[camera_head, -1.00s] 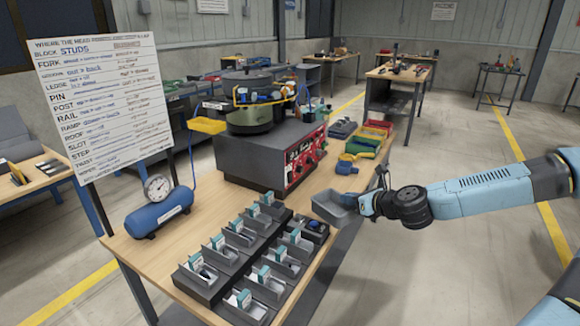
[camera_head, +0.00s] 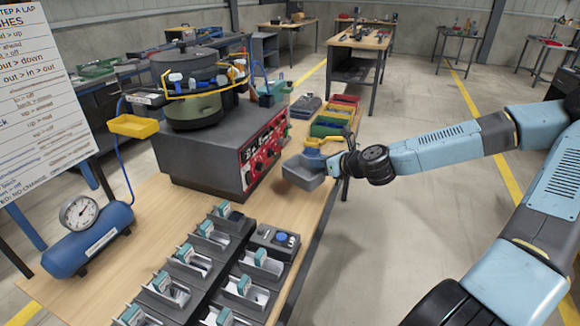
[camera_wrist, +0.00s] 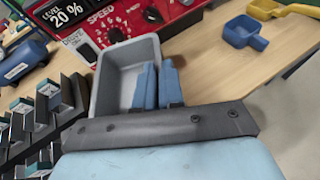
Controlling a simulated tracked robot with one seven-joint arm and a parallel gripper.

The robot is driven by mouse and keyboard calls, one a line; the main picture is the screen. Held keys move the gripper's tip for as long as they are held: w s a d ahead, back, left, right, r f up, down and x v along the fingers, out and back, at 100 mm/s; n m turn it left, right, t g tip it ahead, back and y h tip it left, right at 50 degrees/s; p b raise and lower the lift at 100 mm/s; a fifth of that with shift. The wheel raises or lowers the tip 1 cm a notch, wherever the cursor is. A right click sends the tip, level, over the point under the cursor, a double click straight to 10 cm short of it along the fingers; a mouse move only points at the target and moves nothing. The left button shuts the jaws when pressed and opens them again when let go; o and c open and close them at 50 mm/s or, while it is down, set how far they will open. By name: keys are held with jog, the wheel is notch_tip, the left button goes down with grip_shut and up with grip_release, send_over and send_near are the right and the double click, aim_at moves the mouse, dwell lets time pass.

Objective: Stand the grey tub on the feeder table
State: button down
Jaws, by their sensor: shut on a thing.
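The grey tub (camera_head: 303,173) is an open, shallow box that looks empty. In the head view it is at the right edge of the wooden feeder table (camera_head: 330,200), beside the red control panel. My gripper (camera_head: 333,163) is shut on the tub's near wall. In the wrist view the blue fingers (camera_wrist: 157,85) pinch the rim of the tub (camera_wrist: 118,75), which looks roughly level. I cannot tell whether its base touches the table.
The feeder's dark base (camera_head: 215,155) with the red panel (camera_head: 265,150) stands left of the tub. A blue scoop (camera_wrist: 243,32), a yellow scoop (camera_wrist: 268,9) and coloured bins (camera_head: 330,122) lie behind. Several slotted holders (camera_head: 205,240) fill the front. Bare wood lies right of the panel.

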jog(key=w+f, duration=0.2)
jog(key=w, duration=0.1)
jog(key=w+f, duration=0.3)
jog(key=w, duration=0.1)
jog(key=w+f, duration=0.3)
jog(key=w, duration=0.1)
jog(key=shift+a+f, duration=0.1)
jog(key=shift+a, duration=0.25)
jog(key=shift+w+f, duration=0.1)
jog(key=shift+f, duration=0.1)
notch_tip(320, 180, down, 4)
jog(key=shift+w+r, duration=0.15)
jog(key=shift+r, duration=0.1)
jog(key=c, duration=1.3)
grip_release()
jog(key=shift+o, duration=0.3)
